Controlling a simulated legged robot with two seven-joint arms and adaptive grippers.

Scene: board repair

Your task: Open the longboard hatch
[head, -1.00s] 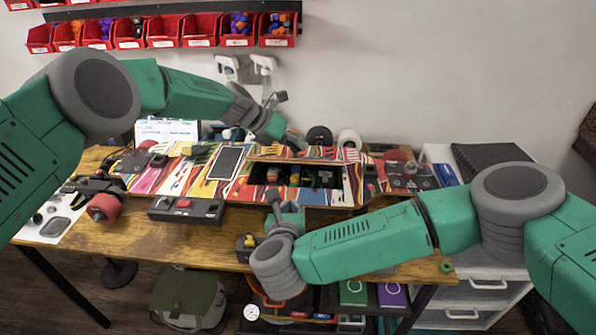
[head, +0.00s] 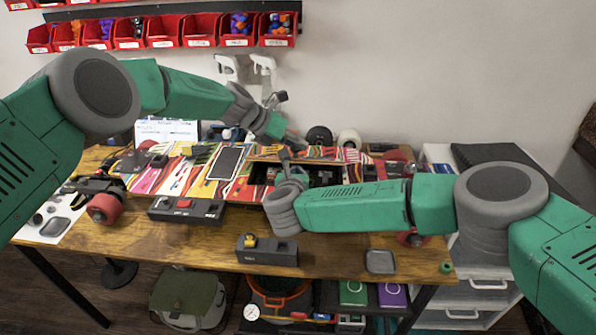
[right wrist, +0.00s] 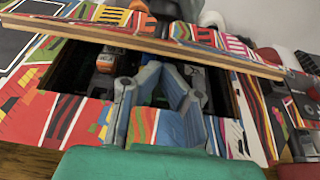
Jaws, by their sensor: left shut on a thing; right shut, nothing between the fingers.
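The longboard (head: 170,177) lies across the table with a colourful striped deck. Its hatch lid (head: 325,153) stands raised at the back of the opening, and its wooden edge shows in the right wrist view (right wrist: 190,55). The compartment beneath is open and dark, with an orange-and-grey part (right wrist: 107,60) inside. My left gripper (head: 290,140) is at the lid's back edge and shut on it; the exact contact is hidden. My right gripper (head: 286,160) is shut and empty, its fingers (right wrist: 155,85) over the opening's front edge, in front of the lid.
A phone-like dark panel (head: 225,163) is on the deck left of the opening. A black box with a red button (head: 186,209) and another with a yellow knob (head: 267,250) stand in front. Tape rolls (head: 349,139) stand behind.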

